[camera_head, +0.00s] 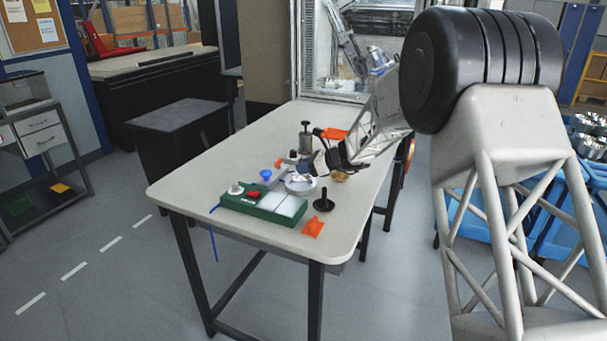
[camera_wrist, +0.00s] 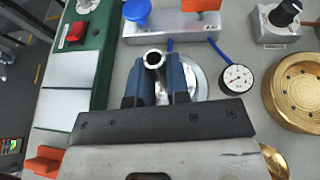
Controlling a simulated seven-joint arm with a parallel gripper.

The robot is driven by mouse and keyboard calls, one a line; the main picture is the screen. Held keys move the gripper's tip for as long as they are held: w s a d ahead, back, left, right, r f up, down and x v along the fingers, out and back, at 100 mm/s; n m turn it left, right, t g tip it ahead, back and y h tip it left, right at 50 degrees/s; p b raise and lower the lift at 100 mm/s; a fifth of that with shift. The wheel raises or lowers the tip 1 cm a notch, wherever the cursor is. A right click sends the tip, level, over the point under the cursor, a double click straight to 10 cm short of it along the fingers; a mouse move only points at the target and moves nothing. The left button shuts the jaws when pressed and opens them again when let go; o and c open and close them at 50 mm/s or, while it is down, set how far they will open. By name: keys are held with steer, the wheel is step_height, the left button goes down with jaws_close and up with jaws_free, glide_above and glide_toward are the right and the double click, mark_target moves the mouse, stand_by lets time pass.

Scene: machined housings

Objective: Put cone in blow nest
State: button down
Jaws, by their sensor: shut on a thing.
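My gripper (camera_wrist: 160,82) has its two blue fingers closed on a shiny metal piece with a round hollow top, which I take to be the cone (camera_wrist: 154,59). Its lower part is hidden by the fingers and the gripper body. Behind it lies a round silver disc (camera_wrist: 200,82); whether the cone touches it I cannot tell. Beyond the fingers is a grey block (camera_wrist: 178,27) with a blue knob, an orange part and blue hoses, possibly the blow nest. In the head view my gripper (camera_head: 318,165) is low over the table, near the silver disc (camera_head: 300,187); the cone is not clear there.
A green fixture (camera_wrist: 98,50) with pale panels and a red button stands left. A dial gauge (camera_wrist: 236,78), a brass disc with holes (camera_wrist: 292,98) and a black-knobbed block (camera_wrist: 276,24) are right. A black part (camera_head: 323,204) and orange part (camera_head: 313,228) lie near the table's front.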

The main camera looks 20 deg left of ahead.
steer(key=shift+f, duration=1.25)
steer(key=shift+f, duration=0.15)
steer(key=c, duration=1.1)
jaws_free()
steer(key=v, duration=1.2)
steer(key=shift+w, duration=0.1)
steer(key=shift+r, duration=0.2)
